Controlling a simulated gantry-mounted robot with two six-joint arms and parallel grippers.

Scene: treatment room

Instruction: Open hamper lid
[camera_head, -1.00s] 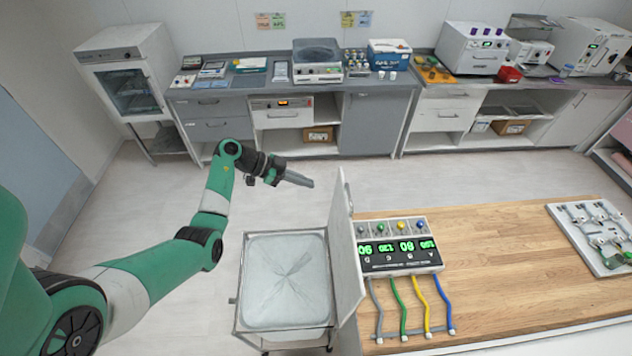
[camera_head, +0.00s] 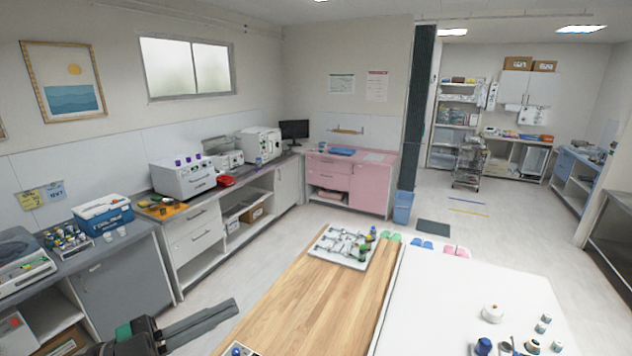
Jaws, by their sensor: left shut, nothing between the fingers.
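The hamper and its lid are outside the present view. My left gripper (camera_head: 228,309) shows at the bottom left, its grey fingers together and empty, pointing right. It appears in front of the left counter and beside the wooden table top (camera_head: 310,285). My right gripper is not in view.
A white tray (camera_head: 322,249) with fittings and bottles lies at the wooden table's far end. A white table top (camera_head: 440,290) with small jars adjoins it on the right. Counters with devices line the left wall. Open floor (camera_head: 480,235) lies beyond the tables.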

